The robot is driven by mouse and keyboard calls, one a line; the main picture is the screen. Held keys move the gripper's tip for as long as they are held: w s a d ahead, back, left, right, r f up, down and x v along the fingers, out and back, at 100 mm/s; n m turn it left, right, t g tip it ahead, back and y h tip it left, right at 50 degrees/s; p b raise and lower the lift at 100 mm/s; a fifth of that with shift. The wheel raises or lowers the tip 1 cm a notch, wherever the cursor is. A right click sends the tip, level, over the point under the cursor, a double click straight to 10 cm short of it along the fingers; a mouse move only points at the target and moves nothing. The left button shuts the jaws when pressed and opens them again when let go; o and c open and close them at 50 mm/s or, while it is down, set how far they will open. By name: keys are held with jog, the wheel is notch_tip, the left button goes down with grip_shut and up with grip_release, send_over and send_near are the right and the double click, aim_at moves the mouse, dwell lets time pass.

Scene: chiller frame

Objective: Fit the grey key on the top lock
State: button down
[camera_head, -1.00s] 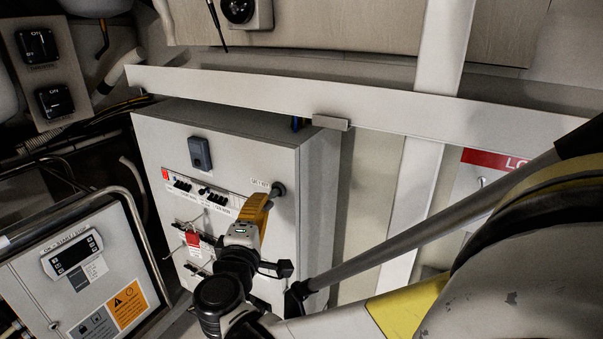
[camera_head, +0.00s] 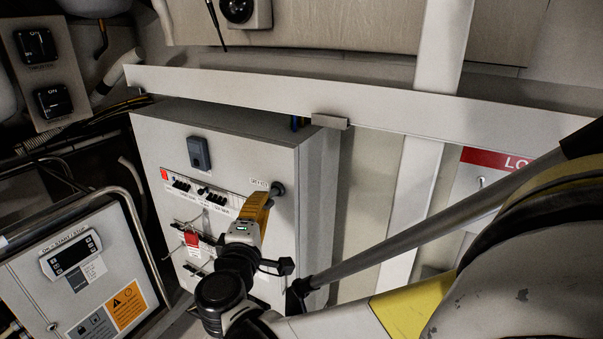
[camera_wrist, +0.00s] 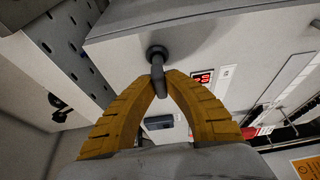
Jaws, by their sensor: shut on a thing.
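The grey key (camera_wrist: 157,75) is dark grey, with a round end against the door face and a stem pointing back between my fingers in the wrist view. In the head view its round end (camera_head: 278,188) shows near the top right corner of the cabinet door. My gripper (camera_wrist: 165,84) has its yellow fingers closed on the key's stem; it also shows in the head view (camera_head: 268,197). The top lock is hidden behind the key's round end, and I cannot tell how deep the key sits.
A smaller control box (camera_head: 75,285) with a metal bar stands at the left.

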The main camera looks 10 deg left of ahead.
jog(key=shift+w, duration=0.2)
jog(key=c, duration=1.4)
grip_release()
jog(key=shift+c, duration=0.2)
